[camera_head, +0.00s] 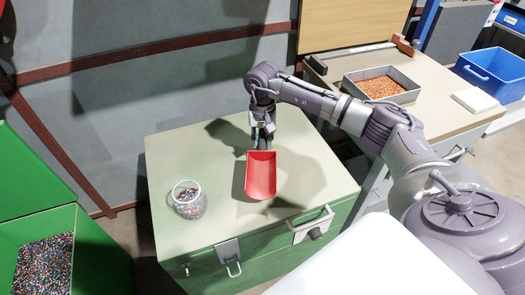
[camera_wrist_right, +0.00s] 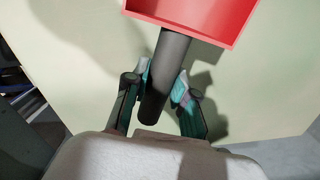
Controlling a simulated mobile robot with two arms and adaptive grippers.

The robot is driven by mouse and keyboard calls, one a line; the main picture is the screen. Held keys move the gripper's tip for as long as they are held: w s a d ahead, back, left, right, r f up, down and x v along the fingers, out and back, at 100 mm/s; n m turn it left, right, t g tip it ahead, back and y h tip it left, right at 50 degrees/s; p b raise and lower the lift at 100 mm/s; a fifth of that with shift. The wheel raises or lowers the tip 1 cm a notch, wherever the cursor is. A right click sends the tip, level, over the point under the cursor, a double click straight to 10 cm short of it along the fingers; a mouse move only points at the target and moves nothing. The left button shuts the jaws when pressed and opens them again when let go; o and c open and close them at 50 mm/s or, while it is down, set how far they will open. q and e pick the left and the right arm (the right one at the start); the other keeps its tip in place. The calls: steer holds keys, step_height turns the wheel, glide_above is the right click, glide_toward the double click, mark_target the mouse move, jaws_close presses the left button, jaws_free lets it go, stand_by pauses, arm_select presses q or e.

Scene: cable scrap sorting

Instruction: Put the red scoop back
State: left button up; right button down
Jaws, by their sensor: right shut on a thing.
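The red scoop (camera_head: 261,176) is over the pale top of the green chest (camera_head: 225,195), with its open end toward the front. A shadow lies beside it on the chest top; I cannot tell whether it touches. My right gripper (camera_head: 263,138) is at the scoop's rear, shut on its dark handle. In the right wrist view, the black handle (camera_wrist_right: 168,75) runs between the two fingers of the right gripper (camera_wrist_right: 163,95), and the red scoop (camera_wrist_right: 195,15) is cut off at the top. My left gripper is not in view.
A glass jar of coloured granules (camera_head: 188,198) stands on the chest top, left of the scoop. A green bin of granules (camera_head: 45,262) is at lower left. A bench at right holds a grey tray of copper bits (camera_head: 412,93); a blue crate (camera_head: 492,72) is beyond.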

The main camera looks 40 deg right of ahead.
mark_target(263, 150)
step_height(263, 150, down, 3)
steer(key=shift+f, duration=0.2)
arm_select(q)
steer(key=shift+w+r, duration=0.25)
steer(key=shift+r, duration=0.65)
arm_select(e)
steer(key=shift+f, duration=0.25)
arm_select(q)
steer(key=shift+b, duration=0.3)
arm_select(e)
steer(key=shift+f, duration=0.15)
steer(key=c, duration=1)
jaws_free()
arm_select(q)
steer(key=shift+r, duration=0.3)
arm_select(e)
steer(key=shift+o, duration=0.2)
step_height(263, 150, up, 12)
steer(key=shift+w+d+r+p, duration=0.1)
steer(key=shift+r+p, duration=0.05)
steer(key=shift+p, duration=0.6)
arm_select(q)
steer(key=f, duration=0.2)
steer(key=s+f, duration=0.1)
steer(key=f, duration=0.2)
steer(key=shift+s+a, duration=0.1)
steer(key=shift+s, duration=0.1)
